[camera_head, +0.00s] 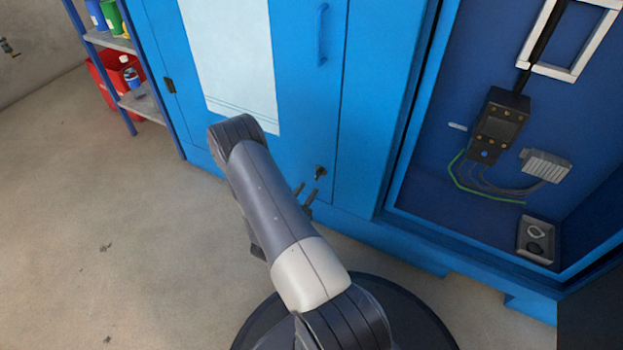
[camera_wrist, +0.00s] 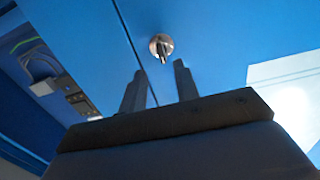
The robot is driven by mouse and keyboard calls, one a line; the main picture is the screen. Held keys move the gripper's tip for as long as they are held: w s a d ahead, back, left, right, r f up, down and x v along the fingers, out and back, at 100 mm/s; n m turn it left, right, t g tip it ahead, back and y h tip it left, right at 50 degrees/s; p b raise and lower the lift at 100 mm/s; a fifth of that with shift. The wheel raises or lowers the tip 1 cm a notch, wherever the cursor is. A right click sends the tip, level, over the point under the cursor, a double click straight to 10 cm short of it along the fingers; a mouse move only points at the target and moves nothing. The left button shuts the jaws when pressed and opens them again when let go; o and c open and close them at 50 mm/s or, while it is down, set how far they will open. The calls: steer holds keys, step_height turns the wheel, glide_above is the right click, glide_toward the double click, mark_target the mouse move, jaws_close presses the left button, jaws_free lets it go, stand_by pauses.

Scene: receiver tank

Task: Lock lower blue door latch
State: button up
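The lower latch (camera_head: 320,172) is a small knob on the blue door (camera_head: 310,110), low and near the door's right edge. In the wrist view the latch (camera_wrist: 161,46) is a round metallic plate with a darker tab sticking out, beside the door seam. The door looks shut. My gripper (camera_head: 305,193) is just in front of and slightly below the latch in the head view. In the wrist view its two fingers (camera_wrist: 158,78) are apart with nothing between them. The latch shows just past the fingertips; I see no clear contact.
A blue handle (camera_head: 321,35) is higher on the door, beside a pale panel (camera_head: 230,60). An open blue cabinet bay to the right holds a dark device (camera_head: 500,126) with cables. A shelf (camera_head: 145,103) stands at the left. The floor at left is clear.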

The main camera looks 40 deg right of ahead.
mark_target(316, 178)
steer(key=b+x, duration=0.1)
steer(key=x, duration=0.5)
steer(key=shift+w, duration=0.15)
jaws_close()
